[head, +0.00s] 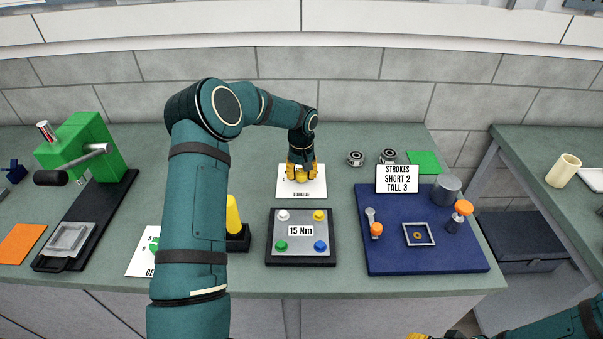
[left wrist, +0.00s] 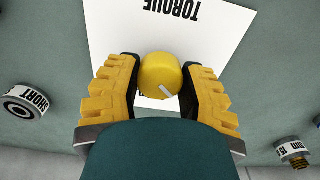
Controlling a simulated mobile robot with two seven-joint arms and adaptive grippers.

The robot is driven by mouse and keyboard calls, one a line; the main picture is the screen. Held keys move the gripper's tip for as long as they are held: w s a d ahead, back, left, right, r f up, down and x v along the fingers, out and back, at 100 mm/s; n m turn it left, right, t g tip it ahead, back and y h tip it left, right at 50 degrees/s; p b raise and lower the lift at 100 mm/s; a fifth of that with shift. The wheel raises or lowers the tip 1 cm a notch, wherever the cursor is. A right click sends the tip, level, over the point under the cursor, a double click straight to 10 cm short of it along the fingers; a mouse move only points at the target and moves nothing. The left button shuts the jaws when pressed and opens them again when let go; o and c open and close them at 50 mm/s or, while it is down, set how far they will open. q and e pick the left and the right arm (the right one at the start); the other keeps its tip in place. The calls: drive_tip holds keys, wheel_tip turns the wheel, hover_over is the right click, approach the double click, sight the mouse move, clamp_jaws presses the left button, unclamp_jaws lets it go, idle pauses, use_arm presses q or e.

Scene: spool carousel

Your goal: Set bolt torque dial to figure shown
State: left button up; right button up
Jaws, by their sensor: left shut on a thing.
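The yellow torque dial (left wrist: 158,74) is a round knob with a pale pointer line, and it stands on a white card (left wrist: 118,28) marked TORQUE. The card also shows in the head view (head: 292,191), with the dial mostly hidden by my gripper. My left gripper (head: 302,174) points down over it and is shut on the dial, one yellow finger on each side. A grey plate with a dark border (head: 288,253) carries a label reading 15 Nm (head: 300,231) and several coloured bolt heads. Only a bit of my right gripper (head: 425,336) shows at the bottom edge; its fingertips are hidden.
A green press (head: 82,145) stands at the left. A blue board (head: 400,260) with orange-topped parts and a STROKES sign (head: 397,178) lies at the right.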

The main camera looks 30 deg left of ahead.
sight(301, 172)
use_arm(q)
drive_tip(key=m, duration=0.4)
drive_tip(key=shift+m, duration=0.3)
drive_tip(key=m, duration=0.4)
drive_tip(key=shift+s+m+p, duration=0.1)
drive_tip(key=shift+m+p, duration=0.2)
drive_tip(key=shift+m, duration=0.1)
drive_tip(key=shift+f, duration=0.1)
drive_tip(key=o, duration=1.2)
wheel_tip(301, 172, up, 12)
drive_tip(key=shift+r, duration=0.1)
